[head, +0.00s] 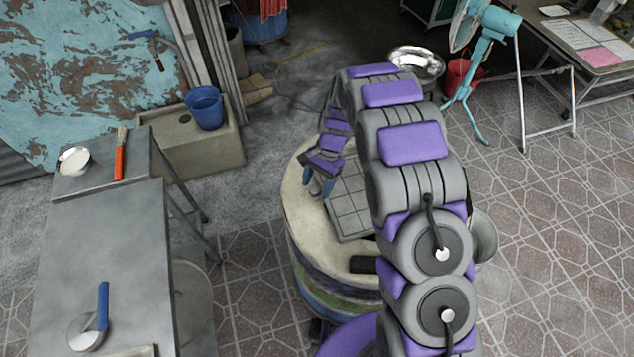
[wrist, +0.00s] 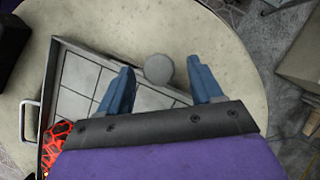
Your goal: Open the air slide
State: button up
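A barrel oven (head: 298,218) with a pale round top stands at the middle of the head view. A square plate with a grid (head: 352,205) is set in its top; the plate also shows in the wrist view (wrist: 78,83). A round grey knob (wrist: 158,69) sits by the plate's edge. My gripper (head: 317,183) is over the barrel top. Its blue fingers (wrist: 162,66) are open, with the knob between them in the picture; neither seems to touch it. I cannot tell the height gap. No part is clearly identifiable as the air slide.
Orange glowing coals (wrist: 57,138) show beside a metal handle (wrist: 28,121). Metal tables (head: 105,250) stand at the left, with a brush (head: 120,155) on one. A blue bucket (head: 205,107) sits on a stone basin (head: 195,150).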

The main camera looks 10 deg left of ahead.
jog(key=p+v, duration=0.3)
jog(key=v, duration=1.4)
jog(key=shift+w, duration=0.2)
jog(key=shift+r, duration=0.1)
jog(key=s+d+r+n+t+h, duration=0.1)
jog(key=s+d+r, duration=0.5)
jog(key=s, duration=0.2)
jog(key=s+d+r+n, duration=0.2)
jog(key=s+d+r, duration=0.4)
jog(key=s, duration=0.3)
jog(key=s+d+n, duration=0.1)
jog(key=s+d, duration=0.2)
jog(key=s, duration=0.8)
jog(key=s+d+n+t+h, duration=0.1)
jog(key=s+d+n, duration=0.1)
jog(key=s, duration=0.8)
jog(key=shift+s+d, duration=0.4)
jog(key=shift+d, duration=0.5)
